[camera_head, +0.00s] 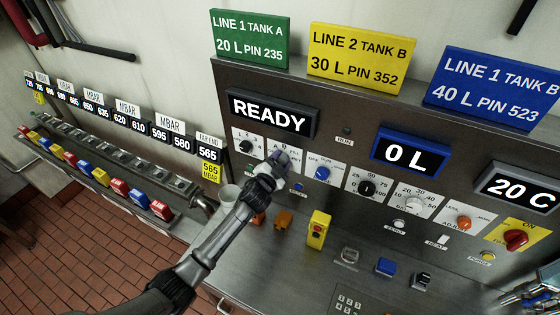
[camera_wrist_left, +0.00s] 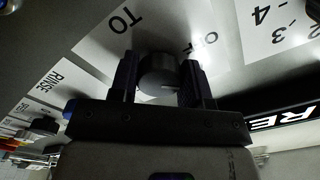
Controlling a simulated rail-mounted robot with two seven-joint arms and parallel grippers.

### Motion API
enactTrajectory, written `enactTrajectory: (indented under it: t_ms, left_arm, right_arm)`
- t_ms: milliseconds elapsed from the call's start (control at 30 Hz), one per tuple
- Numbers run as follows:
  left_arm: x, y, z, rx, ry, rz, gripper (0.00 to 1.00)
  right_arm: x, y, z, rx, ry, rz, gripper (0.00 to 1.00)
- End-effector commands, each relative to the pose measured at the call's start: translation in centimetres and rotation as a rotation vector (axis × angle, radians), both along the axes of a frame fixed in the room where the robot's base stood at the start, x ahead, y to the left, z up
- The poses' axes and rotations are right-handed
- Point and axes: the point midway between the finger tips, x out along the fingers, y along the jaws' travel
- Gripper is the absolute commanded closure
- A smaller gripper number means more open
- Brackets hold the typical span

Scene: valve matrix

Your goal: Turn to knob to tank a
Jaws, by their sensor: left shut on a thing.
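The tank selector knob (camera_wrist_left: 158,76) is a dark round knob on a white plate (camera_wrist_left: 112,32) that reads "TO" in the left wrist view. In the head view the same plate (camera_head: 277,145) shows "A" and "B" along its top edge, and my gripper hides the knob. My left gripper (camera_head: 275,168) is at the panel. Its two fingers stand on either side of the knob and are shut on it. The knob's pointer direction cannot be told. A metallic part with blue at the lower right edge (camera_head: 540,288) may be my right gripper; its jaws are unclear.
The "READY" display (camera_head: 271,114) sits just above. A blue knob (camera_head: 322,172) is close on the right, with a black knob (camera_head: 367,187) beyond.

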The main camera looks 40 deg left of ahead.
Motion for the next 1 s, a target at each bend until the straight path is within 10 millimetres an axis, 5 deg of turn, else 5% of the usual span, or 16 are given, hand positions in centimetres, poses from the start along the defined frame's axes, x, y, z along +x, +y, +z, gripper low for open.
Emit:
enactTrajectory:
  t_ms: [533,567,600,800,1000]
  left_arm:
    - [0.02,-0.02,0.06,0.026,0.005,-0.001,0.8]
    - [0.02,-0.02,0.06,0.026,0.005,-0.001,0.56]
    - [0.02,-0.02,0.06,0.025,0.005,-0.001,0.52]
    - [0.01,-0.02,0.04,0.025,0.005,-0.001,0.33]
    - [0.0,-0.01,0.01,0.024,0.006,0.0,0.31]
  right_arm:
    - [0.01,0.28,0.07,0.009,0.0,-0.006,0.57]
    - [0.01,0.28,0.07,0.01,-0.001,-0.006,0.57]
    - [0.01,0.28,0.07,0.009,0.0,-0.006,0.57]
    - [0.02,0.25,0.07,0.008,0.0,-0.006,0.57]
    - [0.01,0.11,0.06,0.004,0.0,-0.002,0.57]
